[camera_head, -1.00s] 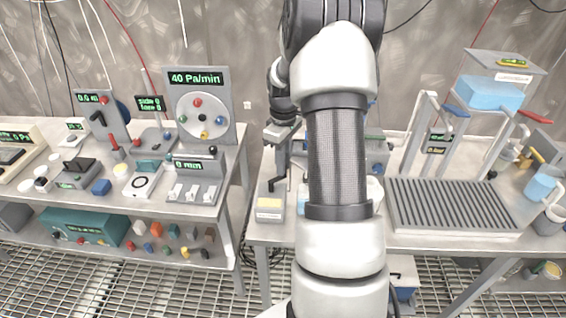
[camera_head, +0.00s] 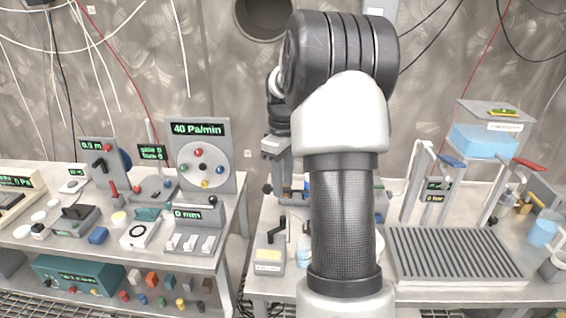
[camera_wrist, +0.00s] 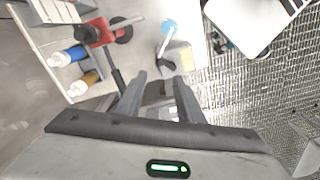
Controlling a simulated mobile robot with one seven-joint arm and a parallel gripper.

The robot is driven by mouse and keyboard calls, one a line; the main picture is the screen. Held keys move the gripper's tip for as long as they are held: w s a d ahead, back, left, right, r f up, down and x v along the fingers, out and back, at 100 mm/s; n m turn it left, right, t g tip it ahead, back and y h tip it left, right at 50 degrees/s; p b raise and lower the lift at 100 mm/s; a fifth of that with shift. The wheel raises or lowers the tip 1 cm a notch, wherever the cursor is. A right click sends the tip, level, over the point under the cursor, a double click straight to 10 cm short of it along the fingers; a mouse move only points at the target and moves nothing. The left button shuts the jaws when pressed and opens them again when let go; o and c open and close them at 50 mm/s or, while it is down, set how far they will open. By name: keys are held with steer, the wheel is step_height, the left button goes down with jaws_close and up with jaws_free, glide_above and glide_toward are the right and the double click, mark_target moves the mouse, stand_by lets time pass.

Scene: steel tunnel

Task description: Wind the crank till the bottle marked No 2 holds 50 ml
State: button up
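A grey box with a pale yellow label (camera_head: 269,256) stands at the front left of the right-hand bench, with a dark crank (camera_head: 277,228) on top. The box also shows in the wrist view (camera_wrist: 180,58). A small light-blue vessel (camera_head: 304,256) stands right of it, partly hidden by my arm; no marking on it is readable. My gripper (camera_wrist: 160,98) shows in the wrist view with its two fingers apart. A dark grey part lies behind the gap between them, and I cannot tell whether they touch it. In the head view the gripper hangs above and behind the crank box.
A ribbed grey tray (camera_head: 455,257) and a stand with a blue tank (camera_head: 484,141) are on the right. The left bench (camera_head: 190,262) carries dials and displays. In the wrist view, a blue-capped bottle (camera_wrist: 67,56) and an orange-banded bottle (camera_wrist: 83,84) lie left of the fingers.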

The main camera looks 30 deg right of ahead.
step_height(320, 180, up, 6)
steer(key=shift+f, duration=0.1)
stand_by(0.4)
